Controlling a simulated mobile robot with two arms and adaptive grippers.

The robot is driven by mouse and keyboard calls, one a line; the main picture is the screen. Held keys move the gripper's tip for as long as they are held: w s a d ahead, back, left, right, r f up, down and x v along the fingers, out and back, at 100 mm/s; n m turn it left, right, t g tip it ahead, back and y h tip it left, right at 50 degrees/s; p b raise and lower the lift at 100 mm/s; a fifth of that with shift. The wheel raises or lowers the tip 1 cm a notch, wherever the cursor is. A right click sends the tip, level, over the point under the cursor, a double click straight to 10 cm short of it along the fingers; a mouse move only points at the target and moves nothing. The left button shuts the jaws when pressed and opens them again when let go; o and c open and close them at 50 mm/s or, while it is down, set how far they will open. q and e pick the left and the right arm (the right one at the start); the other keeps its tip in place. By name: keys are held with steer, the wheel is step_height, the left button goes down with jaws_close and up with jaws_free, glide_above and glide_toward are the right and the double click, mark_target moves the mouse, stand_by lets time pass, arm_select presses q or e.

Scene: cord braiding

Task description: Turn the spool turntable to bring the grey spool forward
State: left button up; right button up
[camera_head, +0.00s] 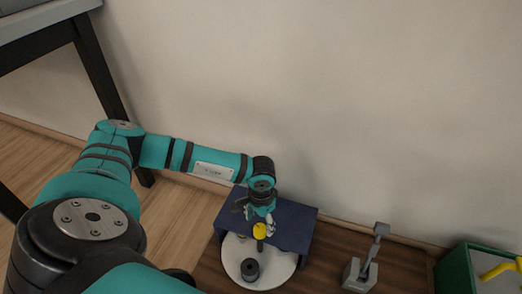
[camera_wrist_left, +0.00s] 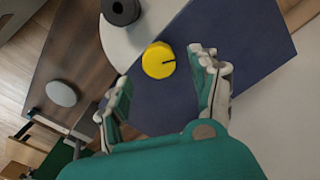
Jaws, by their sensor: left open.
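The spool turntable (camera_head: 276,271) is a white disc on the floor-like wooden surface, partly under a dark blue cover (camera_head: 292,222). A dark grey, nearly black spool (camera_head: 250,270) stands on its uncovered front part; it also shows in the left wrist view (camera_wrist_left: 121,11). The rest of the disc is hidden.
A grey lever device (camera_head: 360,272) stands to the right of the turntable. A green box (camera_head: 452,270) with a yellow handle (camera_head: 498,269) is at the far right. The wall rises close behind the cover. A dark-legged table (camera_head: 100,75) stands at the left.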

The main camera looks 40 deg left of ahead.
arm_select(q)
step_height(320, 180, up, 8)
steer(key=shift+f, duration=0.15)
steer(key=shift+d, duration=0.15)
stand_by(0.4)
